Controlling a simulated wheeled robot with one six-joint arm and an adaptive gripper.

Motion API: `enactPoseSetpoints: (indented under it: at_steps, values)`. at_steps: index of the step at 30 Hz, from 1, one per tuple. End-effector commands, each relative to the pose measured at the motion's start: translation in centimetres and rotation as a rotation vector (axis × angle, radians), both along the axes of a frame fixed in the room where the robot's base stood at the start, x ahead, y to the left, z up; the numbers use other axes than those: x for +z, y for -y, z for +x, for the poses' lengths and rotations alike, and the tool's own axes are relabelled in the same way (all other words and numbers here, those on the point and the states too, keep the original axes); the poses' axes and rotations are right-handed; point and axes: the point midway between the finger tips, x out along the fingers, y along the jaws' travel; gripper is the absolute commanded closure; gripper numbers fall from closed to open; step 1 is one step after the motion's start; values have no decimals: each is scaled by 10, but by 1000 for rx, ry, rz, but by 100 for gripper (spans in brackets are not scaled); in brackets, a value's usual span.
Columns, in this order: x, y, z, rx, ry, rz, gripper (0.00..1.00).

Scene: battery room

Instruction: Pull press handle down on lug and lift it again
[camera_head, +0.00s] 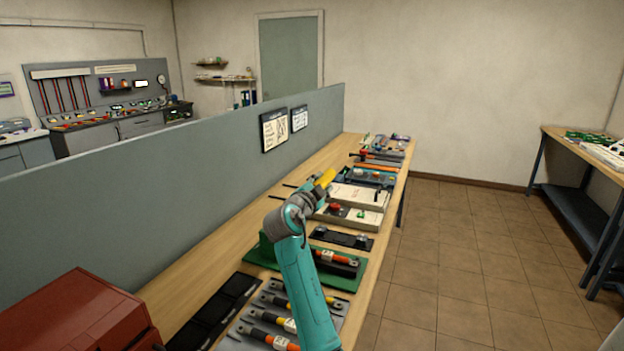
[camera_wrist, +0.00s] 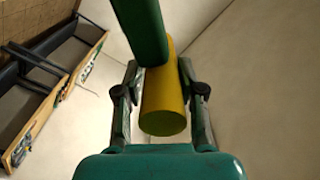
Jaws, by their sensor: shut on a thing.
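My gripper (camera_wrist: 160,85) is shut on a thick yellow cylindrical grip (camera_wrist: 164,108), with one finger on each side of it. A dark green bar (camera_wrist: 142,28) meets the grip at its top; together they look like the press handle. In the head view my gripper (camera_head: 314,192) is raised above the long bench, and the yellow grip (camera_head: 327,177) shows at its tip. A green base (camera_head: 345,279) lies on the bench behind my arm, with an orange-and-black tool on it. My arm hides part of this area. I cannot make out the lug.
The long wooden bench (camera_head: 178,287) carries several tool trays and cases, with a red toolbox (camera_head: 82,318) at its near end. A grey partition (camera_head: 170,185) runs along its left side. Tiled floor (camera_head: 455,265) is clear between it and the right-hand table (camera_head: 557,135).

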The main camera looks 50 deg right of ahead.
Motion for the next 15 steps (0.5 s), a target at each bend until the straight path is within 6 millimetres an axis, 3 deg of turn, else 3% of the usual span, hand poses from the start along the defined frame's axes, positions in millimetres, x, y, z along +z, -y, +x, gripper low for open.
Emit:
enactPoseSetpoints:
  at_steps: [15]
  values:
    - [-92, 25, -71, 1, 397, 151, 100]
